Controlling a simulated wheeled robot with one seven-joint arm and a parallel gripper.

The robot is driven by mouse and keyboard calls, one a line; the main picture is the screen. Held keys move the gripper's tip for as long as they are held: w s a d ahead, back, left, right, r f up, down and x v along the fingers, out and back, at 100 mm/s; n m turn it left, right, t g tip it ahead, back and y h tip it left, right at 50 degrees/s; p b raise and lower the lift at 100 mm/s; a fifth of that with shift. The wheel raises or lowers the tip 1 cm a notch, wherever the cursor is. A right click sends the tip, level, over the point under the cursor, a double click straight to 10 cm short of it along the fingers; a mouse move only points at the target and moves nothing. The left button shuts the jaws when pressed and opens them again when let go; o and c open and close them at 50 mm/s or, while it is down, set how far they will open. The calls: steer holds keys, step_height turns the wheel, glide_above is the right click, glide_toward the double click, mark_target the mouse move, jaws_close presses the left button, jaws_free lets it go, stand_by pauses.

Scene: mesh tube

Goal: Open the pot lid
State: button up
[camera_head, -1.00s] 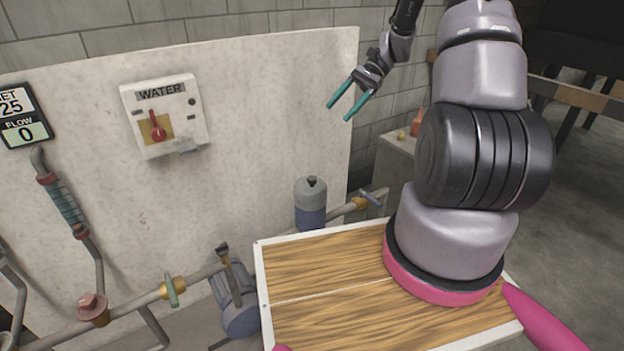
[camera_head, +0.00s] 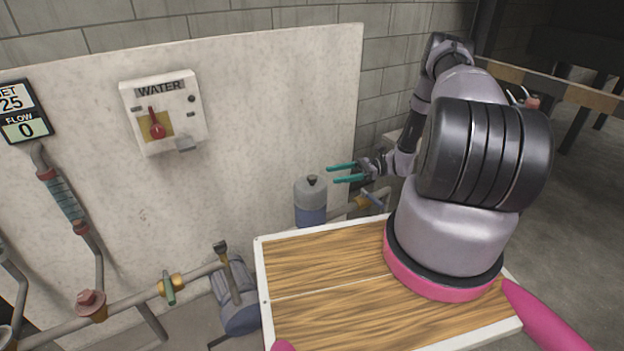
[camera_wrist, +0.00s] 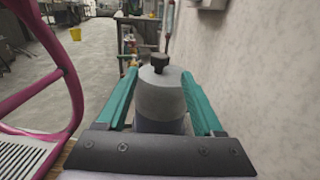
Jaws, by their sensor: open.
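The pot (camera_head: 311,206) stands against the white panel behind my wooden top. It has a grey upper part, a blue lower body and a small dark knob (camera_head: 312,180) on its lid. My gripper (camera_head: 331,173) is open with teal fingers pointing left. Its tips are just right of the knob and near its height in the head view. In the wrist view the grey lid (camera_wrist: 160,92) with its dark knob (camera_wrist: 160,62) shows ahead between the two open fingers (camera_wrist: 161,85). The gripper holds nothing. I cannot tell whether the fingers touch the lid.
Pipes with a green-handled valve (camera_head: 169,289) run along the panel (camera_head: 270,120). A valve with a blue-grey handle (camera_head: 376,197) sits on the pipe right of the pot, below my gripper. A water switch box (camera_head: 163,112) is mounted on the panel.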

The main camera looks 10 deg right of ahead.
mark_target(312, 177)
steer(key=a, duration=0.8)
steer(key=shift+s+a, duration=0.25)
steer(key=shift+a, duration=0.15)
jaws_close()
stand_by(0.9)
